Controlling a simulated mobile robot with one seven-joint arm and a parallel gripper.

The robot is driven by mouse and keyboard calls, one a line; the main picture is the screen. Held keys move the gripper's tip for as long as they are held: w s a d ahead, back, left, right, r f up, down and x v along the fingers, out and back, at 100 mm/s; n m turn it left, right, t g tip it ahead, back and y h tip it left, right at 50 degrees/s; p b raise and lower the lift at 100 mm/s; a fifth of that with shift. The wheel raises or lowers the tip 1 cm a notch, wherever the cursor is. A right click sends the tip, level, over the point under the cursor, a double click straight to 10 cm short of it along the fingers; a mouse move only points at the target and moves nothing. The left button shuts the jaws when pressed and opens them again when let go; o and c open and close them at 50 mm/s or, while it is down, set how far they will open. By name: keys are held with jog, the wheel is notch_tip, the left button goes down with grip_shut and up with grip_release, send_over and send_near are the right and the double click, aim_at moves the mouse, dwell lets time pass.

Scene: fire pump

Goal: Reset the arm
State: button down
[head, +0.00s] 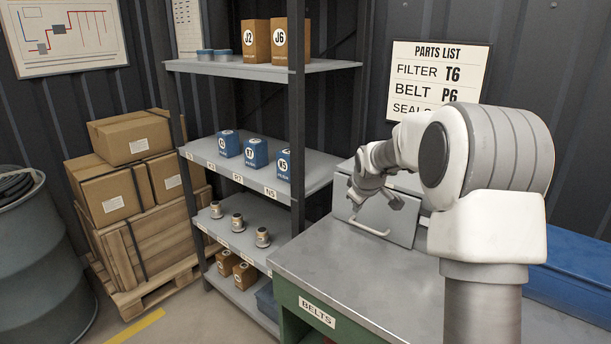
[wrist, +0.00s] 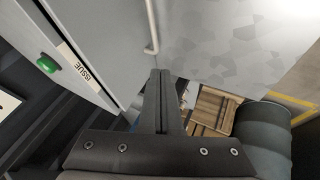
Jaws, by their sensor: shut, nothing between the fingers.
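My arm (head: 488,150) rises at the right of the head view and bends left over the metal bench. My gripper (head: 356,203) is small there, in front of a grey panel with a bar handle (head: 370,230). In the wrist view the fingers of my gripper (wrist: 160,74) are together with nothing between them. The bar handle (wrist: 152,28) shows just beyond the fingertips; I cannot tell whether they touch it.
The bench top (head: 345,275) is mostly bare. A shelf rack (head: 298,120) with boxes and small parts stands left of it. Stacked cartons (head: 125,165) and a drum (head: 38,260) are further left. A blue case (head: 570,290) lies right. The wrist view shows a green button (wrist: 47,64) beside an ISSUE label (wrist: 80,66).

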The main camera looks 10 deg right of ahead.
jog(key=s+a+r+m+p, duration=0.15)
jog(key=s+a+r, duration=0.25)
jog(key=s+r, duration=0.45)
jog(key=s+a+r+m+p, duration=0.15)
jog(key=s+a+r, duration=0.3)
jog(key=s, duration=0.75)
jog(key=s+a+m+g+y+p, duration=0.1)
jog(key=s+a+m+p, duration=0.1)
jog(key=s, duration=1.8)
jog(key=shift+s+a+f+m+g, duration=0.25)
jog(key=shift+a+m, duration=0.25)
jog(key=shift+m, duration=0.5)
